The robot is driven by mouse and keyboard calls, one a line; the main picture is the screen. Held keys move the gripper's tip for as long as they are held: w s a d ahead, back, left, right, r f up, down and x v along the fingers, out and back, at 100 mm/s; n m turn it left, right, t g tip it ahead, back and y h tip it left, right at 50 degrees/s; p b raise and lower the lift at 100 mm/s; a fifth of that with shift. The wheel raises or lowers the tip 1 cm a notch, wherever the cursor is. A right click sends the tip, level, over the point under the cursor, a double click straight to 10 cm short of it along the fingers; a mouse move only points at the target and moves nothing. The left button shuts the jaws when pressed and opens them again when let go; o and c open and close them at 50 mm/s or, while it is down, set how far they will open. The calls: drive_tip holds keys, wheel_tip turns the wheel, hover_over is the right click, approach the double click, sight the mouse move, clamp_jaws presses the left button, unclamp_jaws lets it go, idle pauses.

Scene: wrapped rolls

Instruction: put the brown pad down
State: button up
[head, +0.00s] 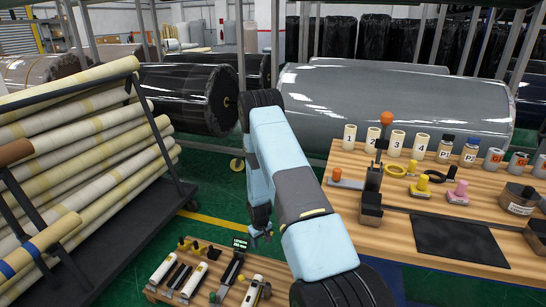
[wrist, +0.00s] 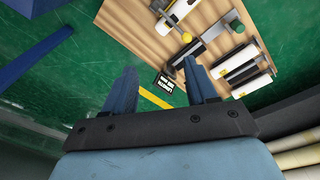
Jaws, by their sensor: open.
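I cannot make out a clearly brown pad in either view. Small handled pieces stand on the wooden table (head: 345,215): a yellow one (head: 421,187), a pink one (head: 459,193) and an orange-knobbed one (head: 344,181). A dark mat (head: 458,239) lies flat at the table's front. My gripper (head: 262,236) hangs left of this table, above the floor and near the low tool board. In the wrist view, the two blue fingers of my gripper (wrist: 160,88) stand apart with nothing between them. A small black sign with white text shows beyond them.
The low wooden board (head: 213,262) holds several tools and lies close below my gripper; it also shows in the wrist view (wrist: 135,28). A rack of pale rolls (head: 90,140) stands left. Large wrapped rolls (head: 400,95) lie behind the table. Numbered cups and jars line its back.

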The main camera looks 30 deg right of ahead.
drive_tip(key=a+r+t, duration=0.1)
drive_tip(key=a+r, duration=0.1)
drive_tip(key=r, duration=1.4)
drive_tip(key=a+r+t, duration=0.1)
drive_tip(key=a+r, duration=0.1)
drive_tip(key=r, duration=1.5)
drive_tip(key=s+a+r+m+t, duration=0.1)
drive_tip(key=s+a+r, duration=0.1)
drive_tip(key=s+r, duration=0.5)
drive_tip(key=s+a+r, duration=0.2)
drive_tip(key=s+r, duration=0.2)
drive_tip(key=r, duration=0.8)
drive_tip(key=s+a+r, duration=0.2)
drive_tip(key=s+r, duration=0.3)
drive_tip(key=s, duration=0.7)
drive_tip(key=s+a+r+t, duration=0.1)
drive_tip(key=s+r, duration=0.4)
drive_tip(key=s, duration=0.7)
drive_tip(key=shift+s+a+r+m+t+y, duration=0.15)
drive_tip(key=shift+a+r+m+t+y, duration=0.2)
drive_tip(key=shift+a, duration=0.3)
drive_tip(key=shift+o, duration=0.3)
